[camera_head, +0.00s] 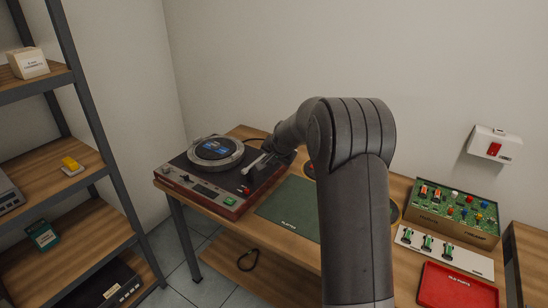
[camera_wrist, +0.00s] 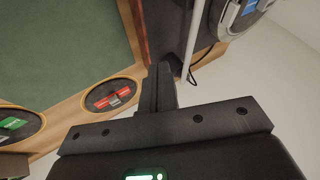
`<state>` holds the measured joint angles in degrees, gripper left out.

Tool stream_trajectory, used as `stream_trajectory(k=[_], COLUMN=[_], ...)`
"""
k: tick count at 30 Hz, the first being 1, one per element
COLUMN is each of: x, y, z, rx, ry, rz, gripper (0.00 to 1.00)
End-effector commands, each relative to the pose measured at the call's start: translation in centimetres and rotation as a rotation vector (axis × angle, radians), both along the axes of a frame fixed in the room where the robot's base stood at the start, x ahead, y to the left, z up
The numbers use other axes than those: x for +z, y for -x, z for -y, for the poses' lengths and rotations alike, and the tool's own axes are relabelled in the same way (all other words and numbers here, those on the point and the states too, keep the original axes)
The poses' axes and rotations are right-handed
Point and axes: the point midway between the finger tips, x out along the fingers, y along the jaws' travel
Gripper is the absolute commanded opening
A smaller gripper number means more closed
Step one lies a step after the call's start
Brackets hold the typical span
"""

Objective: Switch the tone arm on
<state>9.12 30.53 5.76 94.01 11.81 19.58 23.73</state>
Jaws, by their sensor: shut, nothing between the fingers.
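The record player (camera_head: 190,190) stands on the left part of the desk, with a round silver platter (camera_head: 216,151) carrying a dark, blue-marked disc. Its pale tone arm (camera_head: 254,163) lies at the right of the platter, beside my gripper. In the wrist view the tone arm (camera_wrist: 193,45) is a thin pale rod just right of my fingertips, with a small gap visible in the picture. My gripper (camera_wrist: 160,70) is shut and empty. In the head view my wrist and arm partly hide the deck's right side. I cannot tell whether the fingertips touch the deck.
A box of coloured parts (camera_head: 453,224), a white card (camera_head: 470,262) and a red tray (camera_head: 456,288) are at the right. A shelf rack (camera_head: 82,100) stands at the left. A wall switch box (camera_head: 494,143) hangs at the right.

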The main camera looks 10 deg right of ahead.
Motion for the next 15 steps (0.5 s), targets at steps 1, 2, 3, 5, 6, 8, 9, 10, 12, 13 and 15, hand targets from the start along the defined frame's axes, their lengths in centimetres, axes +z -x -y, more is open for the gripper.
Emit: stream_trajectory(k=[1,2,3,5,6,8,9,10,12,13,15], x=[-0.9,-1.4,-1.9,-2.8,-3.3,-4.1,-4.6,-4.3,-4.2,-4.2,-4.3], y=[-0.6,-0.9,-1.3,-2.0,-2.4,-3.0,-3.3,-3.8,-4.5,-4.7,-5.3], z=[-0.1,-0.2,-0.2,-0.3,-0.3,-0.4,-0.4,-1.1,-1.8,-2.0,-2.6], rx=[0.000,0.002,0.002,0.002,0.002,0.002,0.003,0.006,0.005,0.005,0.003], ry=[0.000,0.000,0.000,0.000,0.001,0.001,0.001,0.002,0.001,0.002,0.001], rz=[-0.002,-0.003,-0.003,-0.003,-0.002,-0.002,-0.002,0.001,0.001,0.002,0.000], gripper=[0.00,0.00,0.00,0.00,0.00,0.00,0.00,0.00,0.00,0.00,0.00])
